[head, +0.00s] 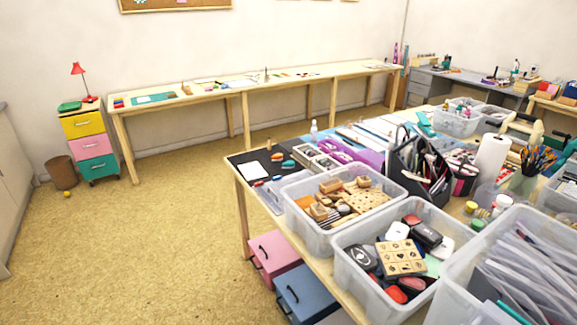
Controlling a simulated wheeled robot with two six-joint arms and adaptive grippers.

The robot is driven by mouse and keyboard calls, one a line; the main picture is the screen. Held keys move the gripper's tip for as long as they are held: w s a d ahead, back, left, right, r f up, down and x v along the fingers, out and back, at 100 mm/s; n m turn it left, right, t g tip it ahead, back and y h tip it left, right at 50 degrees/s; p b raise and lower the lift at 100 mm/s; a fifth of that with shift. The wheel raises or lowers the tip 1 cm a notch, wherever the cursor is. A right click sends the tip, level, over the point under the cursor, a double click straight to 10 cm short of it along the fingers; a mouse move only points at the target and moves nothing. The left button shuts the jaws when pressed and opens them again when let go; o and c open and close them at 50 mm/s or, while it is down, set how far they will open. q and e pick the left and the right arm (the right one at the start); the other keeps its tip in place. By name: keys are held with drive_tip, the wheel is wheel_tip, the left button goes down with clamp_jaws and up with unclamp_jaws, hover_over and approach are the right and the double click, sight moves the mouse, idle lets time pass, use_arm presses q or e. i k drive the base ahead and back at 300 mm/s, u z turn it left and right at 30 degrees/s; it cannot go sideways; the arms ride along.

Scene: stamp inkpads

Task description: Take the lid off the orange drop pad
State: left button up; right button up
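Neither of my grippers is in view. A small red-orange piece (277,157) lies on the dark mat at the left end of the near table. It may be the orange drop pad, but it is too small for me to tell its shape or whether a lid is on it. A small teal piece (288,164) lies just to its right, and a white sheet (252,171) lies to its left.
The near table (243,192) is crowded. Clear bins of wooden stamps (296,211) and inkpads (352,280) stand along its front. A black organizer (416,186) stands behind them. The floor (160,230) to the left is open. A long table (215,90) lines the wall.

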sight(279, 155)
drive_tip(key=u, duration=0.2)
drive_tip(key=k, duration=0.3)
drive_tip(key=u, duration=1.05)
drive_tip(key=k, duration=1.05)
drive_tip(key=u, duration=0.55)
drive_tip(key=i, duration=1.8)
drive_tip(key=z, duration=0.4)
drive_tip(key=i, duration=1.6)
drive_tip(key=z, duration=0.8)
drive_tip(key=i, duration=1)
drive_tip(key=z, duration=1.7)
drive_tip(key=i, duration=0.85)
drive_tip(key=z, duration=0.95)
drive_tip(key=i, duration=0.3)
drive_tip(key=z, duration=0.1)
